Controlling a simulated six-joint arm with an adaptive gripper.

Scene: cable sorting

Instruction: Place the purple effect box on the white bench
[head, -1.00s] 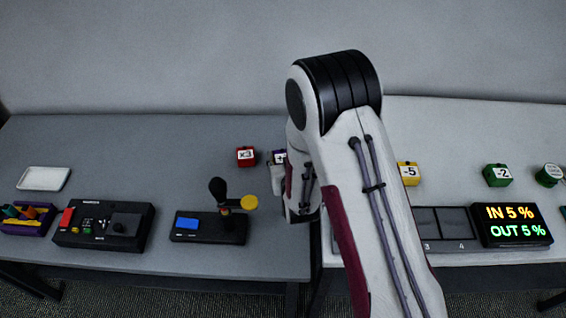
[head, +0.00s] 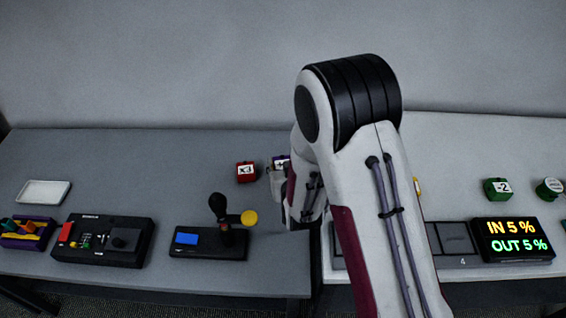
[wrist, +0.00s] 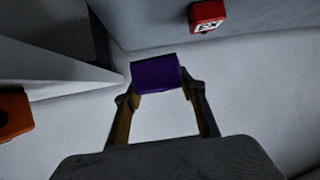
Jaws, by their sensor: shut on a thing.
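The purple effect box (wrist: 157,73) is between the two fingertips of my gripper (wrist: 160,86) in the wrist view, and the fingers are shut on it. In the head view only a small part of the purple box (head: 281,162) shows, with a white label, just left of my arm and by the right end of the grey bench (head: 110,165). My arm hides most of the gripper there. The white bench (head: 470,142) is on the right, partly hidden behind my arm.
A red x3 box (head: 245,173) sits left of the purple box. A yellow box (head: 418,186) is mostly behind my arm. A green -2 box (head: 496,190) and a lit display (head: 513,240) stand on the white bench. A black joystick device (head: 208,240) is at the grey bench's front.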

